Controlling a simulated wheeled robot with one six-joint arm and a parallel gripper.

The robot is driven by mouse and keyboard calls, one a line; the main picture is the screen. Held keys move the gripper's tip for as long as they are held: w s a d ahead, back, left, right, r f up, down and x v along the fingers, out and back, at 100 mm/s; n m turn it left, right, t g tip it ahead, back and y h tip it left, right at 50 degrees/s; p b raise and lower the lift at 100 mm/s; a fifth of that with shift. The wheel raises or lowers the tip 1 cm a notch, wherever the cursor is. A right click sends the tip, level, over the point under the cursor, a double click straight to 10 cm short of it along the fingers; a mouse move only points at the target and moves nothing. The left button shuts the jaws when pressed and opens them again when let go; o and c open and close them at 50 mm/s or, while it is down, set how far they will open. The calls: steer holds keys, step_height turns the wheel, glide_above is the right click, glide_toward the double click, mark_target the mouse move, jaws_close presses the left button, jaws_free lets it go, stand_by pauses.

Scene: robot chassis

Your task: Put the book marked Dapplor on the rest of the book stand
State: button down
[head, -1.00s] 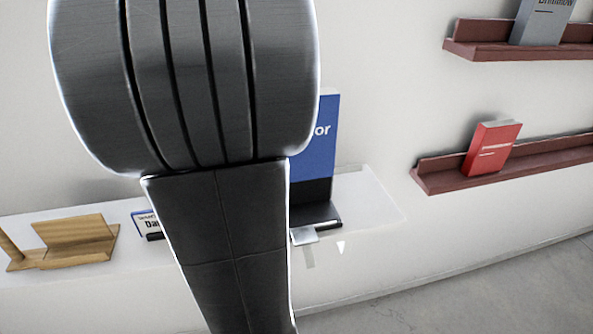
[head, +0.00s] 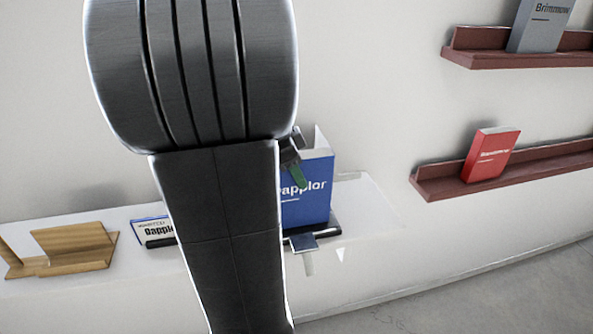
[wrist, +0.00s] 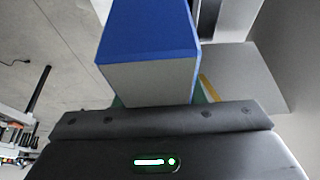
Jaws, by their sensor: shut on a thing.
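The blue book (head: 309,192) shows white lettering that reads "applor", its left part hidden by my arm. My gripper (head: 296,165) is shut on it near its upper left, one green finger pad showing. In the wrist view the book (wrist: 148,50) shows blue cover and pale page block, between the fingers of my gripper (wrist: 158,100). The book is upright, slightly tilted, over the dark book stand (head: 327,229) at the right part of the white shelf. Its lower edge is close to the stand's rest; I cannot tell whether they touch. My arm hides the stand's left side.
A wooden stand (head: 75,247) and a small lettered card (head: 152,230) are left on the white shelf (head: 365,205). Dark red wall ledges (head: 440,184) on the right hold a red book (head: 490,156) and a grey book (head: 540,25). The shelf's right end is clear.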

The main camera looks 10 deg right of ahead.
steer(key=c, duration=0.9)
jaws_free()
steer(key=shift+f, duration=0.1)
steer(key=v, duration=1.2)
steer(key=shift+a+b, duration=0.1)
steer(key=shift+b, duration=0.2)
